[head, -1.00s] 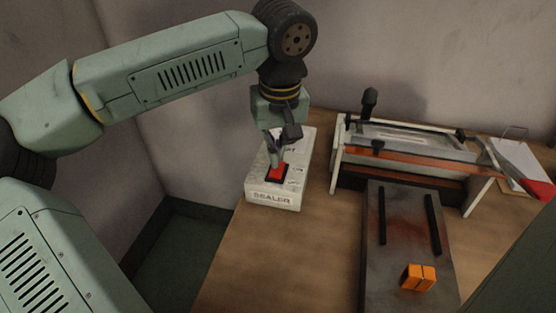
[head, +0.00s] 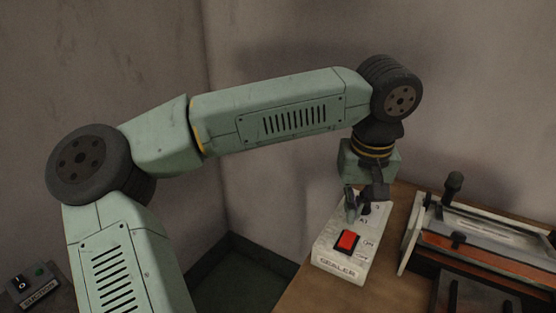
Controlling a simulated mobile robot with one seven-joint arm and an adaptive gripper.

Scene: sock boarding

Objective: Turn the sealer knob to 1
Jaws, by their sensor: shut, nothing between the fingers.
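Behind the switch, a small dark part that looks like the knob (head: 366,209) shows near the markings A1 and 3. My gripper (head: 356,212) points down over this rear part of the box, shut and empty. It hides part of the knob area; I cannot tell whether it touches the knob or which mark the knob points at.
A bar sealer (head: 470,240) with an orange strip and a black post stands close on the right. A dark metal plate (head: 480,295) is in front of it. A suction box (head: 36,288) with a knob and green button is at the lower left. Walls rise behind.

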